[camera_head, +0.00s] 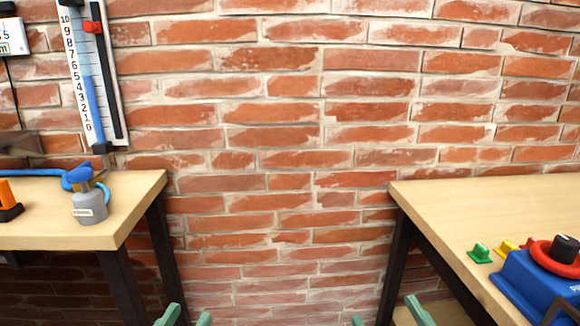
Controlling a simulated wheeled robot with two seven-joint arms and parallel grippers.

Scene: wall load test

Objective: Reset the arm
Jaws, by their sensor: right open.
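My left gripper (188,316) shows at the bottom edge, left of centre. Only its green fingertips are in view, apart with nothing seen between them. My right gripper (388,312) shows at the bottom edge, right of centre. Its green fingertips are wide apart and nothing is seen between them. Both grippers are low in front of the gap between the two tables. The rest of both arms is out of view.
A left table (130,205) carries a grey canister (90,207) with a blue top. A scale (84,88) hangs on the brick wall (280,110). The gap between tables is clear.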

